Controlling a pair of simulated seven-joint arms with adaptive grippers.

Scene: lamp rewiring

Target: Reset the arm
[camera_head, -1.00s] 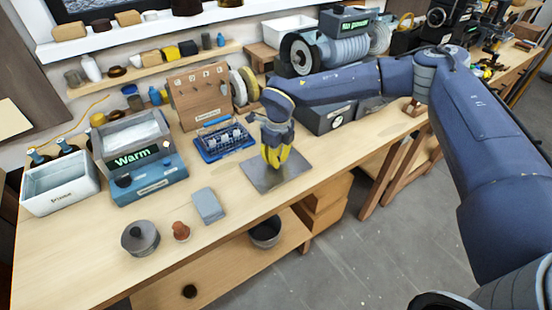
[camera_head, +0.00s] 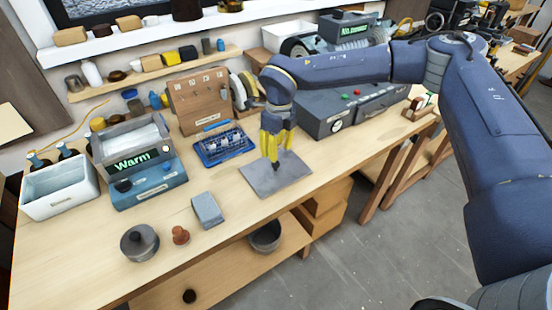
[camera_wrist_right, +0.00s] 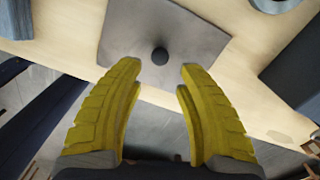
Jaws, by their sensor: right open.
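My right gripper (camera_head: 277,155) hangs with its yellow fingers pointing down over a square grey metal plate (camera_head: 262,182) on the bench. In the right wrist view the gripper (camera_wrist_right: 160,78) is open, with nothing between its fingertips. The plate (camera_wrist_right: 190,40) lies beyond the fingertips there. A small dark round piece (camera_wrist_right: 160,56) shows on the plate, apart from the fingers. In the head view it shows just below the fingertips, partly hidden. My left gripper is not in view.
A grey box with buttons (camera_head: 350,110) stands behind the right arm.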

